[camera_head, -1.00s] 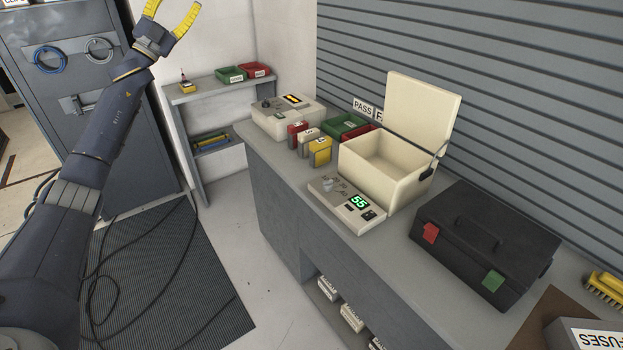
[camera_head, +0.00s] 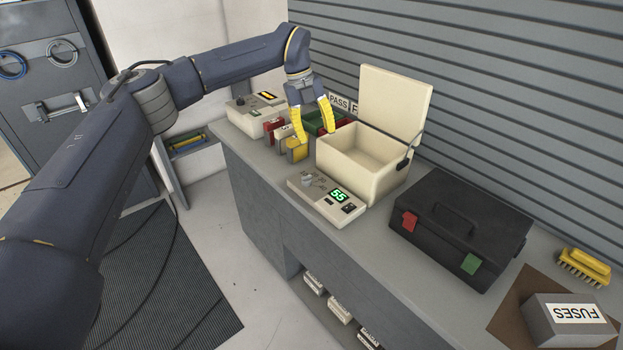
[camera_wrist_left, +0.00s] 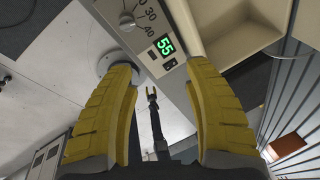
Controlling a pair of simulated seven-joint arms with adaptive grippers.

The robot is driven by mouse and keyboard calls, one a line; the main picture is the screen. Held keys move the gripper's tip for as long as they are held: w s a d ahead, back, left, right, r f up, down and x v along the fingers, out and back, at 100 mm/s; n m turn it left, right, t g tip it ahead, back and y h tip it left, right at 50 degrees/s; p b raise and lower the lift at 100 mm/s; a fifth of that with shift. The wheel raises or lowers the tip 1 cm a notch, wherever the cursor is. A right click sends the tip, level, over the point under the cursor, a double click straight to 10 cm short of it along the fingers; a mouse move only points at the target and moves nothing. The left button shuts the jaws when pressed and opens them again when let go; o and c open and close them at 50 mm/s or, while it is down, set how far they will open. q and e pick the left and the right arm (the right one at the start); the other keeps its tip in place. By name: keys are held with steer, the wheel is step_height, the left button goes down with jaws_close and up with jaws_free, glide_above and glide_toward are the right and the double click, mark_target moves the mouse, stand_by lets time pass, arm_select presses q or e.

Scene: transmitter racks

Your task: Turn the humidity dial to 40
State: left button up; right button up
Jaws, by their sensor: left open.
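The humidity dial (camera_head: 307,181) is a small knob on a cream control box (camera_head: 316,205) on the bench. The green display (camera_head: 339,196) reads 55. My left gripper (camera_head: 315,136) has yellow fingers, open and empty, pointing down above the bench behind the control box, apart from the dial. In the left wrist view, a small dark arm with a gripper (camera_wrist_left: 152,92) shows far below; its jaws are too small to read.
An open cream lidded box (camera_head: 345,165) stands right behind the control box. A black case (camera_head: 455,235) is to its right. Coloured blocks (camera_head: 296,150) and a second cream device (camera_head: 243,117) are to the left.

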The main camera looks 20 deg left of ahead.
mark_target(306, 179)
arm_select(q)
steer(key=a+f+y, duration=0.1)
steer(key=f, duration=0.5)
steer(key=f+y, duration=0.1)
steer(key=f, duration=0.5)
steer(key=a+f+n+y, duration=0.1)
steer(key=f, duration=0.5)
steer(key=shift+a, duration=0.3)
steer(key=shift+c, duration=0.2)
jaws_close()
